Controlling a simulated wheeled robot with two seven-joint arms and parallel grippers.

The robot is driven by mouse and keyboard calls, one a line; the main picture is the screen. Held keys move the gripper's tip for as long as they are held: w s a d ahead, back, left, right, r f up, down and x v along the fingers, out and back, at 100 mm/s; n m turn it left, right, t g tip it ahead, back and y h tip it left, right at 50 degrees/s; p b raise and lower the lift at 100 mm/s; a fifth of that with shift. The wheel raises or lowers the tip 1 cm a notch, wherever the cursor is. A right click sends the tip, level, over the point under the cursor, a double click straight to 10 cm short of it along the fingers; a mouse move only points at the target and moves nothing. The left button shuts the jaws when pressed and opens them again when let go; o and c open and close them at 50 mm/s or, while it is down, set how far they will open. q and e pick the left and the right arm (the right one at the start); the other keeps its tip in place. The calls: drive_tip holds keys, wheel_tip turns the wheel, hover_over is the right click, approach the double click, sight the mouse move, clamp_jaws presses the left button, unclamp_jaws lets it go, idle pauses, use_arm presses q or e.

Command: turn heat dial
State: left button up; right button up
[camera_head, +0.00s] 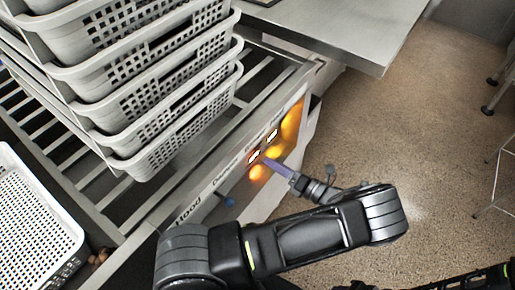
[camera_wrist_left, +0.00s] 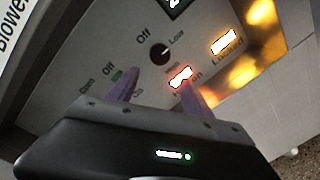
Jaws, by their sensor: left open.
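The control panel is on the front of a metal counter. In the left wrist view, a small round black dial (camera_wrist_left: 160,53) sits on the grey panel with "Off" and "Low" printed around it. My left gripper (camera_wrist_left: 158,77) is open, its two purple fingers apart and nothing between them. The dial shows just beyond the fingertips, in line with the gap; I cannot tell whether they touch the panel. In the head view, my left gripper (camera_head: 272,164) is at the panel beside the lit indicators, and the dial cannot be made out. My right gripper is not in view.
A lit red-orange indicator (camera_wrist_left: 181,77) is by the right finger, another (camera_wrist_left: 223,41) farther right. Stacked perforated baskets (camera_head: 150,100) stand on the slatted counter. A white basket (camera_head: 35,215) is at left. Floor is open at right.

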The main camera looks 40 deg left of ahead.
sight(258, 147)
use_arm(q)
drive_tip(key=shift+w+d+r+t+y, duration=0.25)
drive_tip(key=shift+w+r+t+y, duration=0.05)
drive_tip(key=shift+w+r, duration=0.3)
drive_tip(key=shift+s, duration=0.1)
drive_tip(key=shift+w+a+p, duration=0.15)
drive_tip(key=shift+a+p, duration=0.05)
drive_tip(key=shift+a, duration=1.75)
drive_tip(key=shift+w+a+p, duration=0.15)
drive_tip(key=shift+a+p, duration=0.05)
drive_tip(key=shift+a, duration=1.75)
drive_tip(key=shift+c, duration=0.5)
clamp_jaws()
